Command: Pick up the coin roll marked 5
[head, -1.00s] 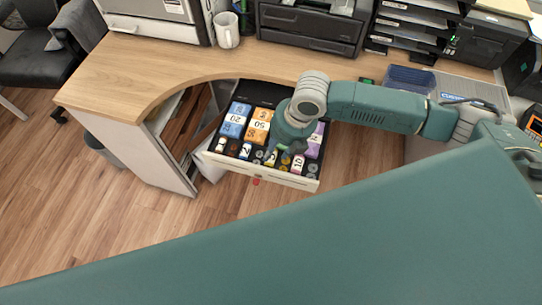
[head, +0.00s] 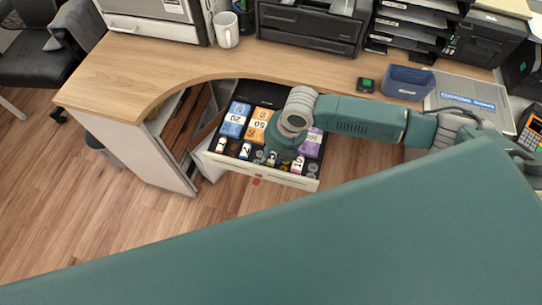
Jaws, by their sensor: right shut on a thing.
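The open cash drawer (head: 240,171) juts out below the counter, with banknote stacks behind and a front row of coin rolls and loose coins. My right gripper (head: 276,161) points down into the front row, partly hidden by its own wrist. It is shut on a coin roll (head: 270,159) standing between the roll marked 2 (head: 245,151) and another roll (head: 297,165) on the right. The number on the held roll is too small and covered to read. I cannot tell whether it is clear of the drawer floor. My left gripper is out of view.
The wooden counter (head: 130,75) curves around the drawer. A white mug (head: 226,30), a printer (head: 312,25), a blue bin (head: 407,82) and a card terminal (head: 532,132) stand on it. My own teal body part covers the lower right.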

